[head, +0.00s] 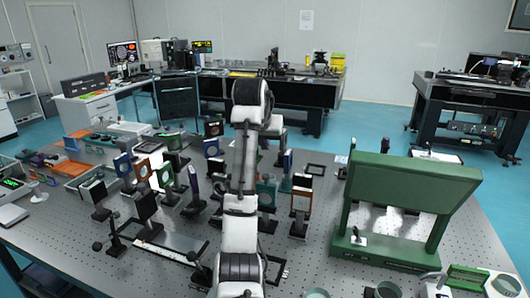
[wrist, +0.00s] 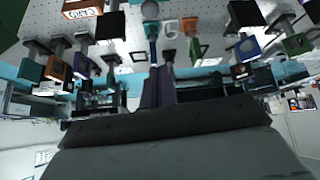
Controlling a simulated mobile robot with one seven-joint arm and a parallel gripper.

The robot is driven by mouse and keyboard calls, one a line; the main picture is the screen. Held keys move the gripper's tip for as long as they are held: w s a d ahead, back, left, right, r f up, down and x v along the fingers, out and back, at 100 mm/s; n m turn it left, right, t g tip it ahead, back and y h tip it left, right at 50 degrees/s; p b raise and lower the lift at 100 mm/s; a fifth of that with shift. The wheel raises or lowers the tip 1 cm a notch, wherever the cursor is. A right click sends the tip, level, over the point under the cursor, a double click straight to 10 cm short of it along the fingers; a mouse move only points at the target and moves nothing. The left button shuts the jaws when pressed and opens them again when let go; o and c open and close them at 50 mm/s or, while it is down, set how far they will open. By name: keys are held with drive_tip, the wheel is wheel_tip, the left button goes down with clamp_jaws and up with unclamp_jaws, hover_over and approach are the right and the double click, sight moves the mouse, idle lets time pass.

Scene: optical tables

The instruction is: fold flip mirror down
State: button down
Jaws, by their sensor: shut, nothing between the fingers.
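Several upright optic mounts stand on the perforated optical table (head: 60,235) in the head view. In the wrist view the scene is upside down. My gripper (wrist: 158,88) points into it with its dark fingers together and nothing between them. A blue post mount (wrist: 152,46) and an orange mount (wrist: 195,50) show beyond the fingertips. In the head view my arm hides the gripper.
A large green frame (head: 415,185) stands on the right of the table, a tall obstacle. Mounts crowd the middle around my arm. Trays and boxes (head: 90,178) sit at the left. The table's front-left surface is mostly bare.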

sight(266, 175)
drive_tip(key=p+x, duration=0.3)
drive_tip(key=x, duration=0.6)
drive_tip(key=shift+s+a+f+p, duration=0.15)
drive_tip(key=shift+s+p, duration=0.1)
drive_tip(key=shift+s, duration=0.45)
drive_tip(key=shift+s+a+f+p, duration=0.15)
drive_tip(key=shift+s+p, duration=0.1)
drive_tip(key=shift+s, duration=0.45)
drive_tip(key=shift+s+f+p, duration=0.15)
drive_tip(key=shift+s+p, duration=0.1)
drive_tip(key=shift+s, duration=0.4)
drive_tip(key=shift+f, duration=0.1)
drive_tip(key=shift+s+t+b, duration=0.1)
drive_tip(key=shift+t+b, duration=0.2)
drive_tip(key=shift+b, duration=0.2)
drive_tip(key=shift+s+a, duration=0.2)
drive_tip(key=shift+s, duration=0.05)
drive_tip(key=shift+d+t+b, duration=0.1)
drive_tip(key=shift+t+b, duration=0.25)
drive_tip(key=shift+t, duration=0.05)
drive_tip(key=shift+s+h, duration=0.1)
drive_tip(key=shift+h, duration=0.2)
